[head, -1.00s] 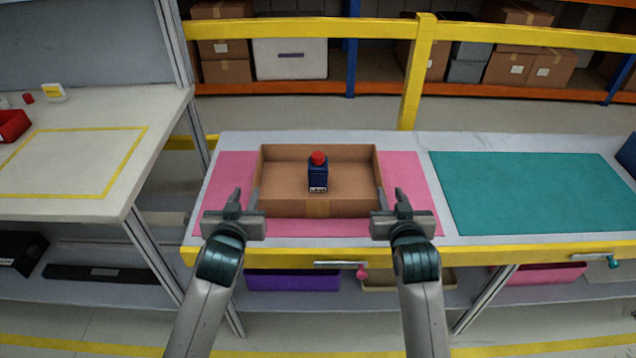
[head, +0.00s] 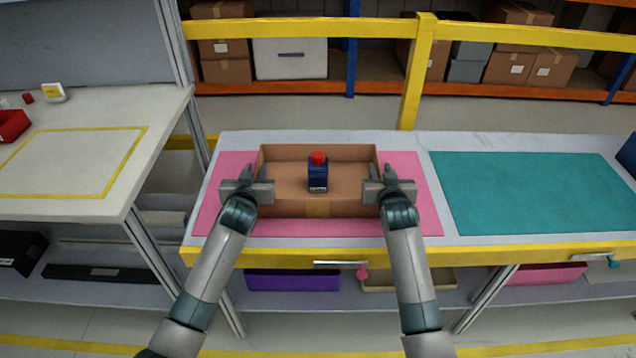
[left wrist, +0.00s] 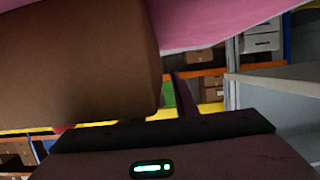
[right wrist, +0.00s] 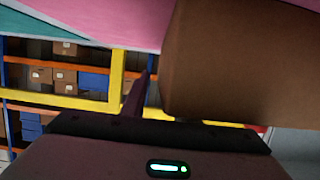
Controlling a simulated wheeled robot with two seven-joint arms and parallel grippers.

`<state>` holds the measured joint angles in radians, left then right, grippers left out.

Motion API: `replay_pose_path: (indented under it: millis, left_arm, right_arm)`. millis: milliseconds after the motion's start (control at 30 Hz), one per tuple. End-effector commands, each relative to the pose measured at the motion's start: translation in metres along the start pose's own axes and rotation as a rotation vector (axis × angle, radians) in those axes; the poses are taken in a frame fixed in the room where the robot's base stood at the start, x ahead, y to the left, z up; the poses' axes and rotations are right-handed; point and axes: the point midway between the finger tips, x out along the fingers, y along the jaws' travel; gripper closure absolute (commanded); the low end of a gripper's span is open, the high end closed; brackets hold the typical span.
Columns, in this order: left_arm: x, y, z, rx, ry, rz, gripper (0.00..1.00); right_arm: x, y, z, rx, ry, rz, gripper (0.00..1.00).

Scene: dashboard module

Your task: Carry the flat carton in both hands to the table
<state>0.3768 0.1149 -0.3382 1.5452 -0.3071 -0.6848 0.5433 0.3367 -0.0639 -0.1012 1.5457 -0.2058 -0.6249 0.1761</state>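The flat carton (head: 318,208) is a shallow open brown box resting on the pink mat of the bench. A dark blue bottle with a red cap (head: 318,174) stands inside it. My left gripper (head: 245,172) is at the carton's left wall and my right gripper (head: 387,172) at its right wall. In the left wrist view the carton (left wrist: 75,65) hides one finger; the other shows beside it. The right wrist view likewise shows one finger beside the carton (right wrist: 240,65). Whether the fingers press on the walls cannot be seen. The table (head: 160,105) is at the left.
A yellow outlined area (head: 75,192) on the table is empty; a red bin (head: 12,125) and small items lie near it. The bench has a teal mat (head: 530,190), bare, at right. A yellow rail and post (head: 415,80) stand behind. A gap separates table and bench.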

Motion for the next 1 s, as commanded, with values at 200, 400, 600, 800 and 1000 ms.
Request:
replay_pose_path:
  millis: [200,400,600,800,1000]
  left_arm:
    - [0.0080,0.0000,-0.0002,0.000,0.000,0.000,0.73]
    - [0.0082,0.0001,-0.0003,0.000,0.000,0.000,0.73]
    - [0.0081,0.0000,-0.0002,0.000,0.000,0.000,1.00]
    - [0.0080,-0.0001,-0.0003,0.000,0.000,0.000,1.00]
    - [0.0076,-0.0001,-0.0024,0.000,0.002,0.000,1.00]
  right_arm:
    - [0.0081,-0.0002,-0.0002,0.000,0.000,0.000,0.73]
    - [0.0082,-0.0002,-0.0002,0.000,0.000,0.000,0.73]
    - [0.0081,-0.0003,-0.0001,0.000,0.000,0.000,1.00]
    - [0.0080,-0.0002,-0.0001,0.000,0.000,0.000,1.00]
    - [0.0076,-0.0002,-0.0023,0.000,0.002,0.000,1.00]
